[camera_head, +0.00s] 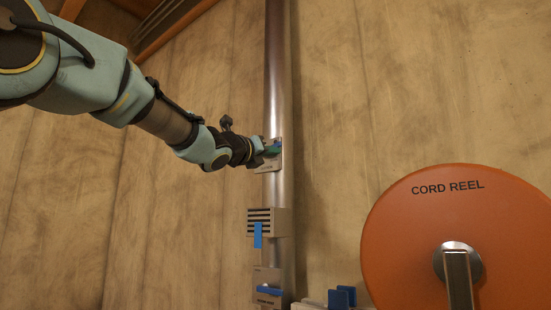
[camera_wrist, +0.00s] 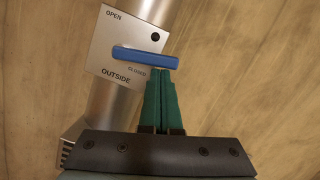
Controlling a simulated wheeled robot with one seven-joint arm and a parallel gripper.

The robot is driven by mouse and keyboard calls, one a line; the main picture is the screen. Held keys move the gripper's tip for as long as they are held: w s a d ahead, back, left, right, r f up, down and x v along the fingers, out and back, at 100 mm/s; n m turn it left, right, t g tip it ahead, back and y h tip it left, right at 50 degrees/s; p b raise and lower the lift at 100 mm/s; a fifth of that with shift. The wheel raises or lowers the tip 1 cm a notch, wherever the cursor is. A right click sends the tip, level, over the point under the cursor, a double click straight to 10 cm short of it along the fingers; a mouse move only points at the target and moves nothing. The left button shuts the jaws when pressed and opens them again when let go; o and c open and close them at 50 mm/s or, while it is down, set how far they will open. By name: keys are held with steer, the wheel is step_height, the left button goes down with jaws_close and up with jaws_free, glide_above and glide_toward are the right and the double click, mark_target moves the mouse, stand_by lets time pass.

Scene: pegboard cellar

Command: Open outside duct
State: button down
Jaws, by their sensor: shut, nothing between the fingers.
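The outside duct plate (camera_wrist: 101,54) is a pale panel on the round metal duct, marked OPEN at the top left, CLOSED near the right and OUTSIDE at the bottom. Its blue handle (camera_wrist: 145,57) lies across the plate, with its right end beside the CLOSED mark. In the wrist view my gripper (camera_wrist: 160,72) is shut, its green fingertips at the lower edge of the handle's right part. I cannot tell if they touch it. In the head view my gripper (camera_head: 271,149) is at the plate (camera_head: 268,167) and hides most of it.
The vertical metal duct (camera_head: 278,80) runs up the wooden wall (camera_head: 400,80). Below are a slotted box (camera_head: 280,222) with a blue tab and another plate with a blue handle (camera_head: 269,291). A large orange cord reel (camera_head: 410,235) stands at the lower right.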

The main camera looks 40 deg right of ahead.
steer(key=r+n, duration=0.1)
steer(key=n+t+p, duration=0.1)
steer(key=n, duration=0.1)
steer(key=shift+r+n+y, duration=0.3)
steer(key=shift+r, duration=0.1)
steer(key=shift+w+a+r+n+t+y+p, duration=0.15)
steer(key=shift+w+r+n+p, duration=0.35)
steer(key=shift+r+p, duration=0.25)
steer(key=shift+w+r+n+t+y+p, duration=0.1)
steer(key=shift+w+r+n+p, duration=0.4)
steer(key=shift+r+p, duration=0.2)
steer(key=shift+w+a+r+n+t+y+p, duration=0.15)
steer(key=shift+w+r+n+p, duration=0.25)
steer(key=shift+r+n+p, duration=0.35)
steer(key=shift+w+r, duration=0.1)
steer(key=shift+w, duration=0.05)
